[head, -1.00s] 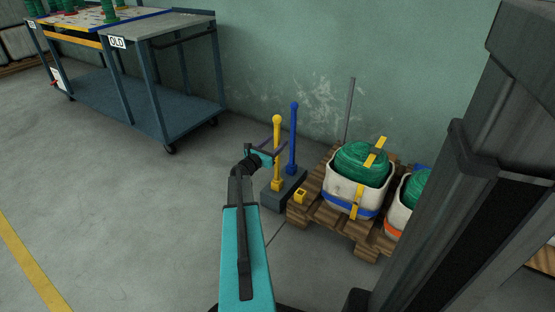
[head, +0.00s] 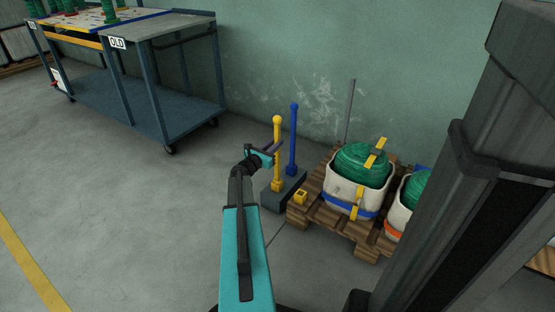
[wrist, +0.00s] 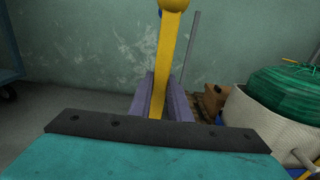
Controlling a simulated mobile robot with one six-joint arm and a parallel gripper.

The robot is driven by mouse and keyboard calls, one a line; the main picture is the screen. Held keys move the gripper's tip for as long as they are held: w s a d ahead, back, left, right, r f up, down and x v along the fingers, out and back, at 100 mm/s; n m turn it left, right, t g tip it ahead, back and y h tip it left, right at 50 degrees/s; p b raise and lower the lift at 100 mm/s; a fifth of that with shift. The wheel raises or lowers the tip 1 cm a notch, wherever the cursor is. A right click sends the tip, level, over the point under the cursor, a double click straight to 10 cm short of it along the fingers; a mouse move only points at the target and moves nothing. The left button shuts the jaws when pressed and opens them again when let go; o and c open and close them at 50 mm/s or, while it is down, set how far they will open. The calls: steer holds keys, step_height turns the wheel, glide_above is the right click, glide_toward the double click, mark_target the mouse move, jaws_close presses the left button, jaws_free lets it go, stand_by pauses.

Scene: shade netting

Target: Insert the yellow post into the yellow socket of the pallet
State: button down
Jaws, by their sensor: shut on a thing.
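The yellow post (head: 277,160) stands upright in a dark grey stand (head: 272,203), with a ball at its top. It also shows in the wrist view (wrist: 167,55), between my fingers. My gripper (head: 272,150) is shut on the post at its upper part. The yellow socket (head: 300,197) is a small block at the near left corner of the wooden pallet (head: 330,216), just right of the stand. The post's lower end is hidden in its base on the stand.
A blue post (head: 293,140) stands in the same stand, close behind and right of the yellow one. A white tub (head: 345,193) with green netting sits on the pallet. A grey pole (head: 349,110) rises behind. A cart (head: 170,80) stands at the back left.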

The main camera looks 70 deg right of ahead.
mark_target(275, 124)
steer(key=shift+w+r+p, duration=0.1)
steer(key=shift+r+p, duration=1.5)
steer(key=shift+r, duration=3.4)
stand_by(2.7)
